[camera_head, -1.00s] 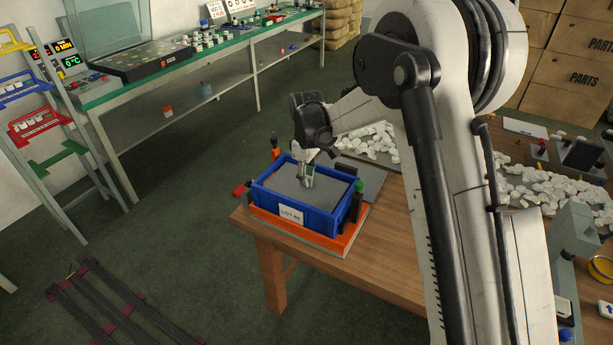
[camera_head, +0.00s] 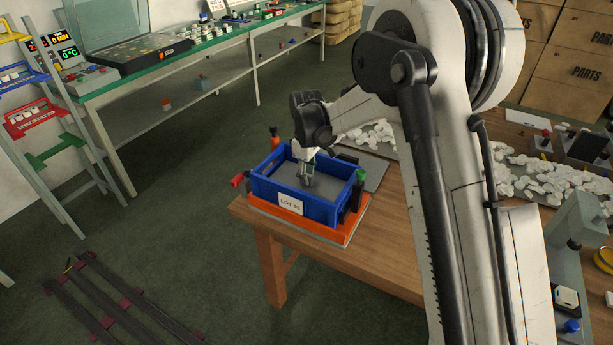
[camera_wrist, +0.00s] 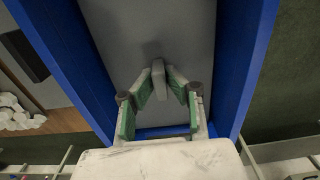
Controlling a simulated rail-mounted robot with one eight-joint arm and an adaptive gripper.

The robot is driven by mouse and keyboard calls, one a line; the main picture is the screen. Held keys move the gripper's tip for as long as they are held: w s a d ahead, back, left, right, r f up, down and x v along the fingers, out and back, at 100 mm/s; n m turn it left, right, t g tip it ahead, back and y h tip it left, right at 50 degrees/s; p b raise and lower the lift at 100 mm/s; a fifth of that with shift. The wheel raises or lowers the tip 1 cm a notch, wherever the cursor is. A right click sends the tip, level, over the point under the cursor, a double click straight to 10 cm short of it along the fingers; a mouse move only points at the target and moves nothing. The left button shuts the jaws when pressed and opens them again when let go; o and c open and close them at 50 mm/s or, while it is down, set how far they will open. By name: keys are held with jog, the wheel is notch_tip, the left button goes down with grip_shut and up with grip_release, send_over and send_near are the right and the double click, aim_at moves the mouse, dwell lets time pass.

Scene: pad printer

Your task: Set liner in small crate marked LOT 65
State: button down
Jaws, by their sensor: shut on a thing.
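The small blue crate (camera_head: 268,188) marked LOT 65 (camera_head: 290,204) stands upright on an orange base (camera_head: 290,227) at the table's front left corner. The grey liner (camera_head: 285,172) lies flat inside the crate, below the rim. My gripper (camera_head: 306,180) reaches down into the crate from above. In the wrist view my gripper (camera_wrist: 158,80) is shut on a small grey upright tab in the middle of the liner (camera_wrist: 130,45). Blue crate walls (camera_wrist: 75,50) show on both sides of the liner. Whether the liner touches the crate floor is hidden.
The wooden table (camera_head: 385,240) bears loose white pieces (camera_head: 375,133) behind the crate and more (camera_head: 520,175) at right. A red-handled clamp (camera_head: 237,180) and a green-topped one (camera_head: 360,174) flank the crate.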

jog(key=shift+f+b, duration=1.25)
jog(key=shift+f, duration=0.3)
dwell(0.4)
jog(key=c, duration=1.7)
grip_release()
jog(key=shift+o, duration=0.2)
jog(key=shift+r, duration=0.1)
jog(key=shift+r+p, duration=1.55)
jog(key=shift+r, duration=2.15)
jog(key=shift+r+p, duration=0.75)
jog(key=shift+r, duration=1.25)
